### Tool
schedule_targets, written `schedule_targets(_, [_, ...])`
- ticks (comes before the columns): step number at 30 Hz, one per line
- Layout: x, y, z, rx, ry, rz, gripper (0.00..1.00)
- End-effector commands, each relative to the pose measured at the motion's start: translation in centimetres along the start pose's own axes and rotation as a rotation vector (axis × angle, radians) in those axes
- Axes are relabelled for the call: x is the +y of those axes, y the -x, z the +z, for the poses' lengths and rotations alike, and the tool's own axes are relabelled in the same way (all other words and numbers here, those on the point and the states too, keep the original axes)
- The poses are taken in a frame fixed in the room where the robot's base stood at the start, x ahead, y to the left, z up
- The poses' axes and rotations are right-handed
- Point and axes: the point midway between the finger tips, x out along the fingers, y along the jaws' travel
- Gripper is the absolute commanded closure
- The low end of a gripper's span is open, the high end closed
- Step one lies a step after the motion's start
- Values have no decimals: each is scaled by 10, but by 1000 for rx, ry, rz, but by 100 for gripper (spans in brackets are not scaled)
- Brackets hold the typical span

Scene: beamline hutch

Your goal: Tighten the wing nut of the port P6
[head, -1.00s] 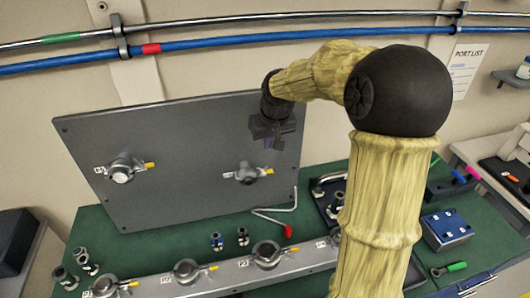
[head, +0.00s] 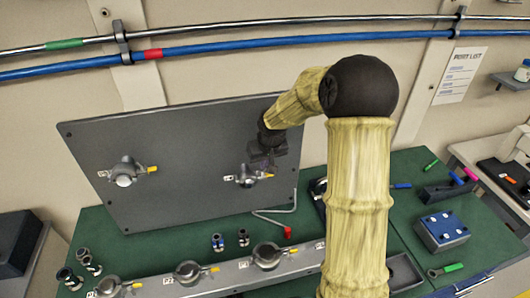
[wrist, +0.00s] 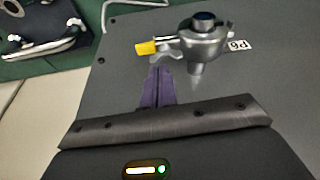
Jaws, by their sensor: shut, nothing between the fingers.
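Port P6 (head: 244,178) is a metal clamped fitting on the right of the upright grey panel (head: 180,140). It also shows in the wrist view (wrist: 203,45), beside its label, which appears upside down. Its yellow wing nut (wrist: 147,47) sticks out at the left of the clamp there, and at the right in the head view (head: 266,175). My gripper (wrist: 158,72) is shut and empty. Its dark purple fingertips are close to the wing nut in the wrist view; whether they touch it I cannot tell. In the head view my gripper (head: 270,162) is just above the nut.
Another port (head: 125,172) with a yellow nut is on the panel's left. A grey rail (head: 225,272) with several clamped ports lies in front on the green bench. A hex key with a red end (head: 287,232) lies below P6. A blue box (head: 442,230) stands at right.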

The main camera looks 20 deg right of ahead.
Motion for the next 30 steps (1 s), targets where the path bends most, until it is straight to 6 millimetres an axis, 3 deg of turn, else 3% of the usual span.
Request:
schedule_targets(20, [-2, -9, 2, 1, -13, 6, 100])
schedule_targets(30, [-2, -10, 11, 1, -142, 51, 100])
